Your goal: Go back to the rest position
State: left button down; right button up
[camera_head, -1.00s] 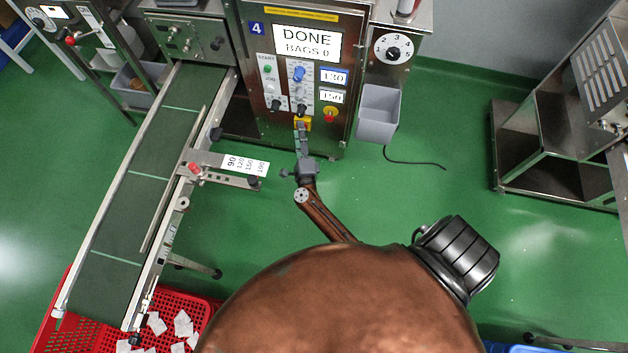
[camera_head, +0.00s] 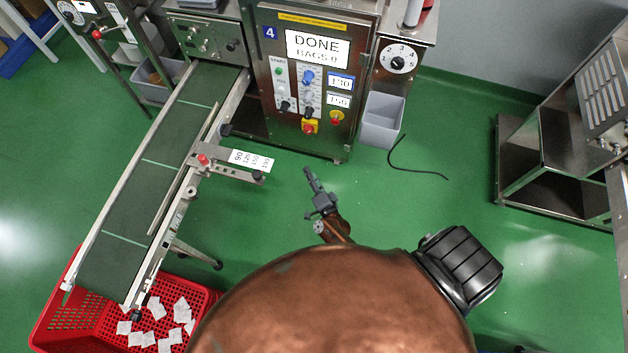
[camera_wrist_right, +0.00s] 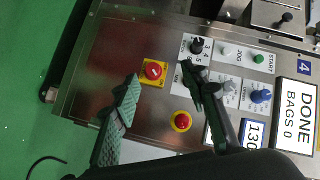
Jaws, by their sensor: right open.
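My right gripper (camera_head: 309,176) is in front of the packing machine (camera_head: 318,140), over the green floor, apart from the panel. In the right wrist view its two fingers stand apart with nothing between the fingertips (camera_wrist_right: 158,75), so it is open and empty. The machine's panel faces it, with a red knob on a yellow plate (camera_head: 309,127) and a red button on a yellow ring (camera_head: 336,117). The display (camera_head: 317,49) reads DONE, BAGS 0. My left gripper is not in view.
A conveyor (camera_head: 150,180) runs down on the left to a red crate (camera_head: 75,325) holding several white teabags. A grey bin (camera_head: 383,120) hangs at the machine's right side. A steel stand (camera_head: 550,150) is at the right. Green floor between is clear, apart from a black cable (camera_head: 415,170).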

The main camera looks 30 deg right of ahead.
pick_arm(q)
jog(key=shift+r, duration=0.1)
pick_arm(e)
jog(key=shift+s+a+f+n, duration=0.15)
jog(key=shift+s+f+n, duration=0.15)
jog(key=shift+s+f, duration=0.25)
jog(key=s+a+f+n+g+y+p, duration=0.15)
jog(key=s+f+n+g, duration=0.3)
jog(key=s+f, duration=0.55)
jog(key=s+f+n+g+y+p, duration=0.25)
jog(key=s+f+n, duration=0.35)
jog(key=s, duration=0.7)
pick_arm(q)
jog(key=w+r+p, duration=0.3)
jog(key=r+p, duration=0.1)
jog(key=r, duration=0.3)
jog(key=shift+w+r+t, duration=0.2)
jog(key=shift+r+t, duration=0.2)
pick_arm(e)
jog(key=s+d+f+n+g, duration=0.1)
jog(key=s+f+n+g, duration=0.1)
jog(key=s, duration=0.9)
jog(key=s+d+f+n+g, duration=0.2)
jog(key=s+g, duration=0.1)
jog(key=s, duration=0.8)
jog(key=s+d+f+n+g+h, duration=0.1)
jog(key=s+f+n+g, duration=0.1)
jog(key=s, duration=0.9)
jog(key=shift+d+f+g, duration=0.25)
jog(key=shift+g, duration=0.25)
